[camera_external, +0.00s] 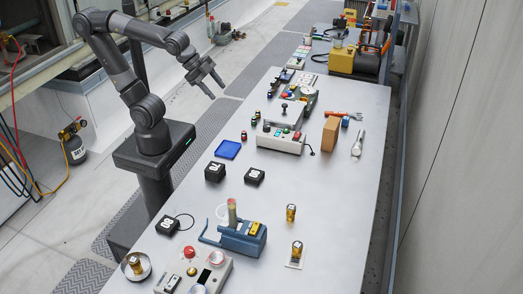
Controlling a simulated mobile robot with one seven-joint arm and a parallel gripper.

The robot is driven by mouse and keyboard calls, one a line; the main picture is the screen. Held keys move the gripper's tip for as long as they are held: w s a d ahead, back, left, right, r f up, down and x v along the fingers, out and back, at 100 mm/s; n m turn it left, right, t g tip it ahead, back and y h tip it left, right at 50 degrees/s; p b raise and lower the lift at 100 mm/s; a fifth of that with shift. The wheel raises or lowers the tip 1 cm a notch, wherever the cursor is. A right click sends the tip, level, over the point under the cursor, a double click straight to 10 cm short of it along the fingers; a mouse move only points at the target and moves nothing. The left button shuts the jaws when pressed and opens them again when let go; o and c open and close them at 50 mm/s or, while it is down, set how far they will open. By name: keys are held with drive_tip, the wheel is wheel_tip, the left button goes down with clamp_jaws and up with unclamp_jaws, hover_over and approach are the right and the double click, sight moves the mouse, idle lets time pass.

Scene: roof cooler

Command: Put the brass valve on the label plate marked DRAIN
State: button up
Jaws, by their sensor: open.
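My gripper (218,91) is open and empty, raised above the floor to the left of the table (345,205), far from the brass-coloured parts. One small brass and dark part (291,212) stands upright on the bare table at the right front. A similar part (297,247) stands nearer, on a small white plate (292,265). A third brass-coloured part (135,262) sits in a round silver dish (146,270) at the front left corner. Which of these is the brass valve I cannot tell. Any lettering on the white plate is too small to read, so I cannot identify DRAIN.
A blue device (240,238) and a grey control box (193,272) stand near the front. Black blocks (215,172) and a blue tray (228,149) lie along the left edge. A brown box (331,132) stands farther back. The table's right middle is clear.

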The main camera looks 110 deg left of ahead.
drive_tip(key=s+d+f+n+g+h, duration=0.1)
drive_tip(key=s+f+n, duration=0.2)
drive_tip(key=s, duration=0.4)
drive_tip(key=shift+d+f, duration=0.2)
drive_tip(key=shift+d, duration=0.15)
